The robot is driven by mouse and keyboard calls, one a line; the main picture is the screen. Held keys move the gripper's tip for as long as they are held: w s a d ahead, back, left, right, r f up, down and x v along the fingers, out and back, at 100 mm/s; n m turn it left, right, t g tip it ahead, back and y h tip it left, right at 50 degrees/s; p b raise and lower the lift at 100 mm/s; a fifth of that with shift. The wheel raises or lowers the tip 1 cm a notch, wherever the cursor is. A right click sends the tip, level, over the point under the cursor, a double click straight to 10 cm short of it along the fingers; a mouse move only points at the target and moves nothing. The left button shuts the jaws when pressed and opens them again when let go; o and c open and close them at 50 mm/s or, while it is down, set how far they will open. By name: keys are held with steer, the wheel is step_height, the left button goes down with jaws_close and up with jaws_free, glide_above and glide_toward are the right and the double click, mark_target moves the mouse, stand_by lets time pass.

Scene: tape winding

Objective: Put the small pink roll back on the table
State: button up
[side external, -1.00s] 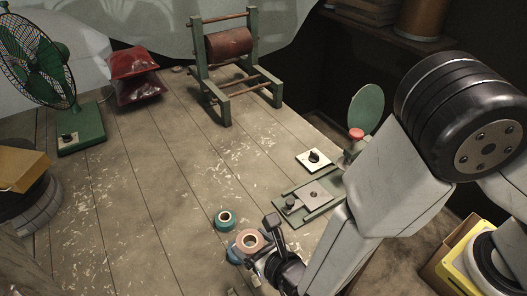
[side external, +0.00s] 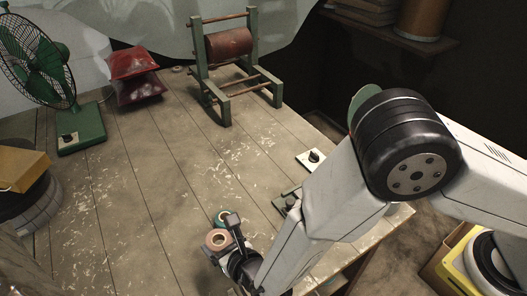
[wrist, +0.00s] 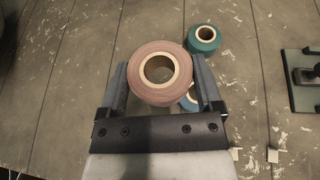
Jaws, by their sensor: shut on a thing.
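The small pink roll (wrist: 143,80) is between the two fingers of my gripper (wrist: 161,85) in the wrist view, with its cardboard core facing the camera. My gripper is shut on it. In the side external view the pink roll (side external: 217,239) shows at the fingertips of my gripper (side external: 226,240). How high it is above the wooden table (side external: 110,225) is hard to tell. A teal-green roll (wrist: 204,40) lies on the table just beyond the right finger. A blue roll (wrist: 187,97) is partly hidden under the pink roll and the right finger.
A metal-topped device (wrist: 304,70) sits at the right in the wrist view. A white switch plate (side external: 309,159) is near the table's right edge. A green fan (side external: 82,128), red bags (side external: 134,78) and a roller stand (side external: 226,105) stand at the back. The left-middle table is clear.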

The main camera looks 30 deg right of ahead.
glide_above(203, 258)
steer(key=shift+s+d+f, duration=0.1)
steer(key=shift+s+f, duration=0.05)
steer(key=shift+f, duration=1.4)
steer(key=shift+s+d+f, duration=0.1)
steer(key=shift+f, duration=1.4)
steer(key=shift+w+a+f, duration=0.15)
steer(key=shift+w+f, duration=0.1)
steer(key=shift+f, duration=1.55)
steer(key=shift+f, duration=0.1)
steer(key=o, duration=1.1)
steer(key=shift+o, duration=0.2)
